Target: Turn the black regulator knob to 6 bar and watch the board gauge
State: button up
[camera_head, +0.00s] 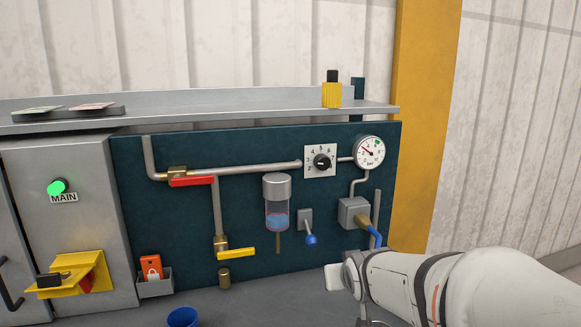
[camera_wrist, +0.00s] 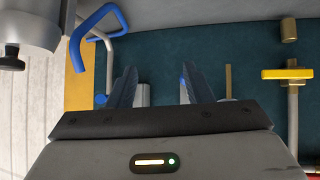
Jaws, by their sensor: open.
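The black regulator knob (camera_head: 322,161) sits at the middle of a white square dial plate (camera_head: 311,172) on the dark teal board. Numbers ring the plate; the setting is too small to read surely. The round white board gauge (camera_head: 369,153) is just right of it, marked bar. Its needle points up and left, away from a green mark at upper right. My gripper (camera_wrist: 158,84) is open and empty in the wrist view, its two dark fingers apart in front of the board. Neither knob nor gauge shows there. In the head view my arm is low at right, below the knob.
A blue-tipped lever (camera_head: 310,238), a filter bowl (camera_head: 277,205) and a grey box with a blue hose (camera_head: 353,213) sit below the knob. A red handle (camera_head: 192,181) and a yellow handle (camera_head: 236,253) are left. A shelf (camera_head: 230,113) overhangs the board's top.

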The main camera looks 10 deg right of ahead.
jog(key=shift+o, duration=1.3)
jog(key=w+d+r+t, duration=0.1)
jog(key=w+r+t, duration=0.4)
jog(key=w, duration=0.4)
jog(key=shift+w+d+r+n+p, duration=0.3)
jog(key=shift+w+r+n, duration=0.1)
jog(key=shift+r, duration=0.15)
jog(key=n+t+y, duration=0.3)
jog(key=t+y, duration=0.2)
jog(key=t, duration=0.2)
send_near(324, 166)
jog(key=w, duration=0.1)
jog(key=p+x, duration=0.3)
jog(key=x, duration=0.5)
jog(key=shift+s+r, duration=0.15)
jog(key=shift+r, duration=0.05)
jog(key=shift+c, duration=0.5)
jog(key=c, duration=0.9)
